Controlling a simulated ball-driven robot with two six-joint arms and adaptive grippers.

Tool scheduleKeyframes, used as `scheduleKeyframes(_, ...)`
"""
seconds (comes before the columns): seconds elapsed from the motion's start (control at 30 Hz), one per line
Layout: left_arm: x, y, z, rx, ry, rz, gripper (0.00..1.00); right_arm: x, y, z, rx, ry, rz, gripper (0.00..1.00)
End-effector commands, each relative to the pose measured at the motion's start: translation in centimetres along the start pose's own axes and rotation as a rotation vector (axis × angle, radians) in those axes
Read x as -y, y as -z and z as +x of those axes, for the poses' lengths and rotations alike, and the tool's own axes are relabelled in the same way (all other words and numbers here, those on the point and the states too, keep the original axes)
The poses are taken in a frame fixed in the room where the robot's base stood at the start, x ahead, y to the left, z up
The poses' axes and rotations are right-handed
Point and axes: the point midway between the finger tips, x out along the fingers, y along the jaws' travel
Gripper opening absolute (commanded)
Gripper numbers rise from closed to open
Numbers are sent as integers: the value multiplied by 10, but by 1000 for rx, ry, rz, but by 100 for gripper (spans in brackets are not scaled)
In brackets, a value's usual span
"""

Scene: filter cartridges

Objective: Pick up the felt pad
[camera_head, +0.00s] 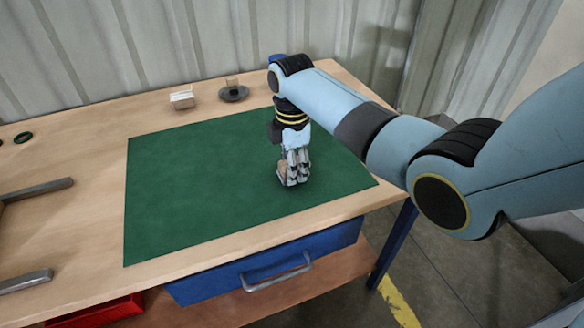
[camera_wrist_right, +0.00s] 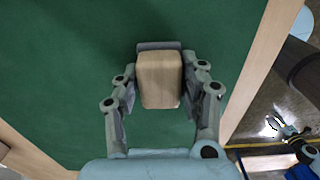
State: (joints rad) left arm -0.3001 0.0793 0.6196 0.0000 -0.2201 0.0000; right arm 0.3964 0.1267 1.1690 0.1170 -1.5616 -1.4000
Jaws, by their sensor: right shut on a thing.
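The felt pad (camera_wrist_right: 160,82) appears as a tan, rounded block between the fingers of my right gripper in the right wrist view. My right gripper (camera_head: 293,181) is shut on it, with a finger on each side, low over the green mat (camera_head: 190,195). In the head view only a small tan part of the pad (camera_head: 282,171) shows beside the fingers; the rest is hidden. I cannot tell whether the pad touches the mat. My left gripper is not in view.
A dark green ring (camera_head: 23,137) lies far left. Grey bars (camera_head: 38,190) are at the left edge. Most of the mat is clear.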

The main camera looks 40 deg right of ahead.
Motion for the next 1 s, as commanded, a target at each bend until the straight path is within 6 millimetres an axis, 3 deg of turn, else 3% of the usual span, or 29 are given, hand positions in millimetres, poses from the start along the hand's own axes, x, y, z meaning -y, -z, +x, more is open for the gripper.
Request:
scheduleKeyframes(0.27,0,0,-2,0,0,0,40,-1,0,-11,0,-2,0,10)
scheduleKeyframes(0.47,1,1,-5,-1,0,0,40,0,-2,-45,1,-3,0,10)
scheduleKeyframes(0.8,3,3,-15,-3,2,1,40,64,-51,-89,5,-3,-1,10)
scheduleKeyframes(1.0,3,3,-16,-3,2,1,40,86,-67,-105,2,-2,0,10)
